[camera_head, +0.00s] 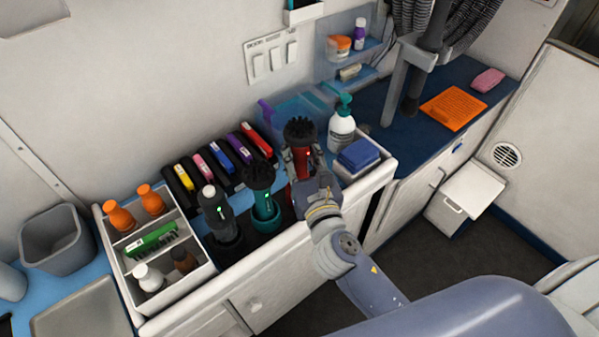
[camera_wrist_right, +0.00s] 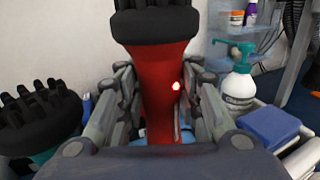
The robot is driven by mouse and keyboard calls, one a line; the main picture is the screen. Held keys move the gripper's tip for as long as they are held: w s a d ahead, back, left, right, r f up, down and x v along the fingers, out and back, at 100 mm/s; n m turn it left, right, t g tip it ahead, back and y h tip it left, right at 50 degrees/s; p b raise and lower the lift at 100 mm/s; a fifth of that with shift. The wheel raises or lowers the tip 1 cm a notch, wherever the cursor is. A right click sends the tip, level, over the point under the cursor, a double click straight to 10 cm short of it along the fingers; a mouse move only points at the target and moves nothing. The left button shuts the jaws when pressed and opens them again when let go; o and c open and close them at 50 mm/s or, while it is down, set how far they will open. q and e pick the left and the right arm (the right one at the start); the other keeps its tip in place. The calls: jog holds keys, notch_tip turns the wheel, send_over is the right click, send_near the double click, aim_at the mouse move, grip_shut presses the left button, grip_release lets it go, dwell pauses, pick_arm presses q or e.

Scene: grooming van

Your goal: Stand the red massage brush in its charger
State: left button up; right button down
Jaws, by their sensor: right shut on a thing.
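The red massage brush (camera_head: 301,160) is upright with its black bristle head on top, in my right gripper (camera_head: 304,165). It also fills the middle of the right wrist view (camera_wrist_right: 160,85), where the fingers close on both sides of its handle and a small red light glows on it. It is right of the teal brush (camera_head: 263,200), which stands upright in a dark base. My gripper hides the brush's lower end and any charger under it, so I cannot tell whether it is seated. My left gripper is out of view.
Behind are several coloured cartridges in a black rack (camera_head: 222,158). A pump bottle (camera_head: 342,125) and blue box (camera_head: 358,154) stand close on the right. A white divided caddy (camera_head: 118,262) is at left.

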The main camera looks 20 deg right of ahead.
aim_at(302, 175)
notch_tip(302, 175, down, 4)
jog(key=shift+f+b, duration=0.15)
jog(key=shift+b, duration=0.85)
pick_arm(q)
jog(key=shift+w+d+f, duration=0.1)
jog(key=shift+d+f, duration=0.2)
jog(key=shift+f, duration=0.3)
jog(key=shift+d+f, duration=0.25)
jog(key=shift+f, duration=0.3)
pick_arm(e)
jog(key=shift+f, duration=0.35)
jog(key=shift+f, duration=0.2)
jog(key=c, duration=1.1)
grip_release()
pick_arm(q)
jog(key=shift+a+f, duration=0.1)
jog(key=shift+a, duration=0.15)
